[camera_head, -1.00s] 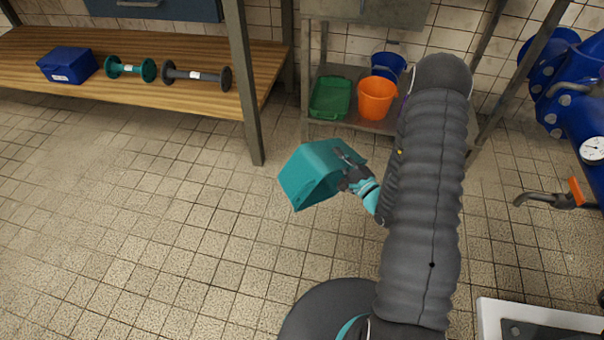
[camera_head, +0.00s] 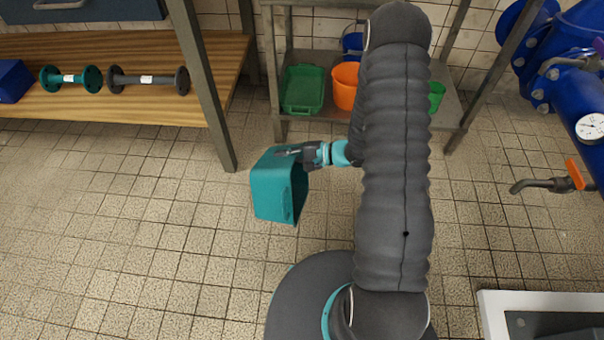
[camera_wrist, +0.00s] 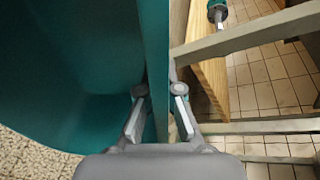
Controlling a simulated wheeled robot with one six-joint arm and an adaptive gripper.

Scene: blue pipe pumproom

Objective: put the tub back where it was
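The teal tub (camera_head: 272,193) hangs in the air over the tiled floor in the head view, tilted with its opening toward the right. My gripper (camera_head: 290,152) is at its upper edge. In the wrist view my gripper (camera_wrist: 160,95) has one finger on each side of the tub's wall (camera_wrist: 153,60), shut on it. The tub's inside (camera_wrist: 70,70) fills the left of the wrist view. The place the tub came from cannot be told from these frames.
A low shelf (camera_head: 325,125) at the back holds a green tray (camera_head: 303,90), an orange bucket (camera_head: 345,86), a blue bucket (camera_head: 352,44) and a green container (camera_head: 436,97). A wooden bench (camera_head: 215,65) at left holds spools (camera_head: 148,80). Blue pipes (camera_head: 560,70) stand right. Open floor lies left.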

